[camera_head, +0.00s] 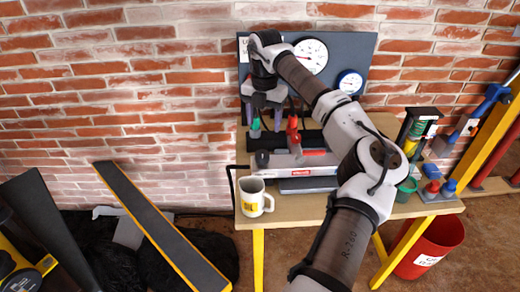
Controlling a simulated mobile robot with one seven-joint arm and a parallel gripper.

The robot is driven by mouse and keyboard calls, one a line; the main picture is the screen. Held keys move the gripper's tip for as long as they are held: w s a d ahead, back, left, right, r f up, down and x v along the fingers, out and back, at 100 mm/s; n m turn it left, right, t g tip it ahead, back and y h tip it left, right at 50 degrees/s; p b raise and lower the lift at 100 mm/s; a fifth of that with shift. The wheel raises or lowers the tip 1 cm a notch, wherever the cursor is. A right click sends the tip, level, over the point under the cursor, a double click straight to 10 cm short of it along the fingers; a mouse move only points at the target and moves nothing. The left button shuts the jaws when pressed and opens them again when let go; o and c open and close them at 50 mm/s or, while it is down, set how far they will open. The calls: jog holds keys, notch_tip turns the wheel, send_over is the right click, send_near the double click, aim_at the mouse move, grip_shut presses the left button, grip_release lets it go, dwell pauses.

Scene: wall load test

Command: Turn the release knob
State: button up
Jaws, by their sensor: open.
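My gripper (264,115) points down in front of the grey gauge panel (335,58), above the back left part of the bench. Its fingers are apart, with nothing clearly held between them. A small green part (255,129) shows just below and between the fingers; I cannot tell if they touch it. A red upright part (293,126) stands just right of the fingers. I cannot tell which part is the release knob; my gripper and arm hide some of the panel and the gear below it. Two round white gauges, one large (311,55) and one small (350,82), are on the panel.
The wooden bench (310,209) has yellow legs. A white mug (254,196) stands at its front left corner. A grey and red device (300,170) lies mid-bench. A green cup (405,190) and tools stand right. A red bin (432,245) is on the floor.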

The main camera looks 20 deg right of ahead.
aim_at(262, 154)
notch_tip(262, 154, down, 12)
jog(key=p, duration=0.3)
jog(key=shift+w+a, duration=0.1)
jog(key=shift+a, duration=0.05)
jog(key=c, duration=1)
